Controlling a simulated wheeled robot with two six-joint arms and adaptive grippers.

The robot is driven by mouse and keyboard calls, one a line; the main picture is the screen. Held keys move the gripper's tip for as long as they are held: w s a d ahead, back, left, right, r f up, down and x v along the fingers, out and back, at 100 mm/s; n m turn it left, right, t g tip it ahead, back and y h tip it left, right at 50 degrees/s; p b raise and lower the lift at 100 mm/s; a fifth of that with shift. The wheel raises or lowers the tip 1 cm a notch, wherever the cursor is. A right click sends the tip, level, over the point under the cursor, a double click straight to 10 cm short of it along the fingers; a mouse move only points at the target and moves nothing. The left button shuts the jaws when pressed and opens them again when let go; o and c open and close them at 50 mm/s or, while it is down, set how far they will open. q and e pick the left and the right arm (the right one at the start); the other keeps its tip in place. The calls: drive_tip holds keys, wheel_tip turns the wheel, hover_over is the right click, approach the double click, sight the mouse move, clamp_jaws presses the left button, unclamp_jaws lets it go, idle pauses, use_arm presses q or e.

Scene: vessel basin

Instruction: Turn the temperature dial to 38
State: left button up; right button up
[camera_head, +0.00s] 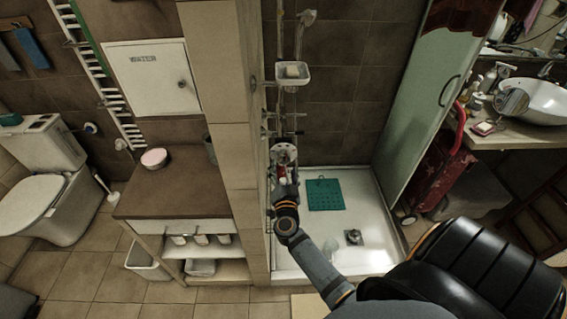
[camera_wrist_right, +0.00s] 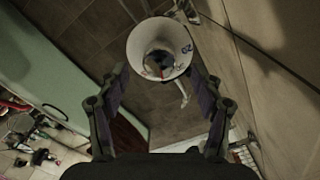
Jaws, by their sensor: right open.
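The temperature dial (camera_wrist_right: 138,46) appears in the right wrist view as a round, pale piece with a dark, shiny middle. A small blue mark is on the right side of its rim; I cannot read it for sure. My right gripper (camera_wrist_right: 158,80) is open, with one finger to the left of the dial and one to the right, just below it in the picture. I cannot tell whether they touch it. My left gripper is not in view.
A soap dish (camera_head: 293,75) is on the shower wall above the gripper. The tiled pillar (camera_head: 234,120) stands close on the left. A green mat (camera_head: 325,195) lies in the white shower tray (camera_head: 375,210). A glass door (camera_head: 425,95) is at the right.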

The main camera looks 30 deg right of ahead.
drive_tip(key=v, duration=0.8)
drive_tip(key=shift+w+r, duration=0.1)
